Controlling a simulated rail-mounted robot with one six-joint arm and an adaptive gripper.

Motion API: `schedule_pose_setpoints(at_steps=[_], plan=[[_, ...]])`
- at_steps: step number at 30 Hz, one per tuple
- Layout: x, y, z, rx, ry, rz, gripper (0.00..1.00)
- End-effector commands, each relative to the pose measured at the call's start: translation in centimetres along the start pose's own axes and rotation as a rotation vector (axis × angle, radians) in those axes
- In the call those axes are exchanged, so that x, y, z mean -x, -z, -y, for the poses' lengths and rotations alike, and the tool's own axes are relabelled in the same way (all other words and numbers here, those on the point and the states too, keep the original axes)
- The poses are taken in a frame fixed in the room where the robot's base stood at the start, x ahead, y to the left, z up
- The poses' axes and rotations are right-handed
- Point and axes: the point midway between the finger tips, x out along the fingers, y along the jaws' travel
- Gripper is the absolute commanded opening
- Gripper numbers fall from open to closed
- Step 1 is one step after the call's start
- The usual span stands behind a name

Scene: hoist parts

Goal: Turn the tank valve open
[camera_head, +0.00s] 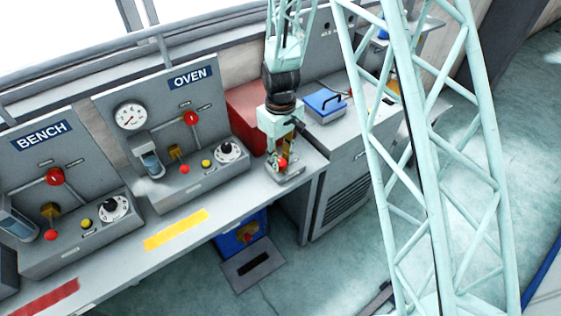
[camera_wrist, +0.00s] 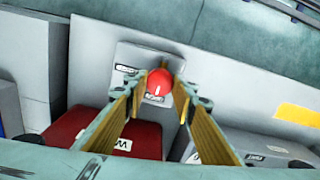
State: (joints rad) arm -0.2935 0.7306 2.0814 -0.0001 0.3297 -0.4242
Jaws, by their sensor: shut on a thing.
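A round red valve knob (camera_head: 283,163) sits on a small grey plate (camera_head: 290,177) near the front edge of the bench, right of the OVEN panel. My gripper (camera_head: 280,157) points down over the knob. In the wrist view its two yellow-padded fingers (camera_wrist: 160,90) stand on either side of the knob and are shut on it. The parts of the knob against the pads are hidden.
The bench front by the yellow strip (camera_head: 176,230) is clear.

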Motion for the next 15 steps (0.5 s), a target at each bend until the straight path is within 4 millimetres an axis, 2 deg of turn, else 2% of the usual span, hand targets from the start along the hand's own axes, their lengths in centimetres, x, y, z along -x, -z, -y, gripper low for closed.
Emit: schedule_pose_setpoints(at_steps=[15], plan=[[0.01,0.01,0.00,0.084,0.000,0.000,0.14]])
